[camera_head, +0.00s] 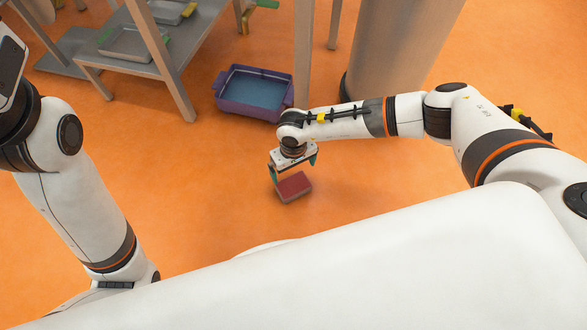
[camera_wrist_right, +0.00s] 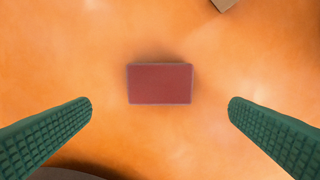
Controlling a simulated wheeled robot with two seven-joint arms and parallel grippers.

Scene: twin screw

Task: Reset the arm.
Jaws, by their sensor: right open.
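My right arm reaches in from the right in the head view, and its gripper (camera_head: 294,170) points down with its two green fingers spread apart. In the right wrist view the open gripper (camera_wrist_right: 160,106) has nothing between its fingertips that they touch. A box with a dark red top (camera_head: 294,187) is below the gripper in the head view. It also shows as a red rectangle (camera_wrist_right: 160,84) in the middle of the right wrist view, clear of both fingers. My left arm shows at the left, but its gripper is out of sight.
A purple bin with a blue inside (camera_head: 217,91) stands on the orange floor (camera_head: 215,165) behind the right gripper. A grey shelf table (camera_head: 165,72) with trays is at the upper left. A wide grey column (camera_head: 395,45) stands at the top. Floor around the red box is clear.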

